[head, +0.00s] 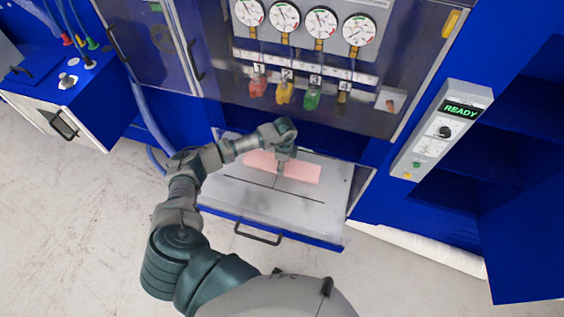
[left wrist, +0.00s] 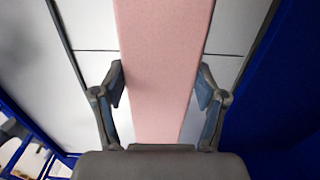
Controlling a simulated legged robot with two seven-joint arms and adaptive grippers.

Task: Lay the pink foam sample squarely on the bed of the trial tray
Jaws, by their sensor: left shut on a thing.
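The pink foam sample (head: 303,171) is a long flat bar at the rear part of the pulled-out trial tray (head: 240,200). My left gripper (head: 281,166) reaches down over the foam's middle, and the wrist hides part of it. In the left wrist view, the gripper (left wrist: 160,92) has a finger on each long side of the foam (left wrist: 165,60), shut on it. The grey tray bed with dark lines (left wrist: 92,25) shows beneath. I cannot tell whether the foam touches the bed. My right gripper is not in view.
The tray's front handle (head: 257,236) faces the open floor (head: 390,285). Above the tray are gauges (head: 285,17) and coloured valve handles (head: 285,92). A panel (head: 440,130) reading READY stands at the right, and a blue cabinet (head: 65,105) at the left.

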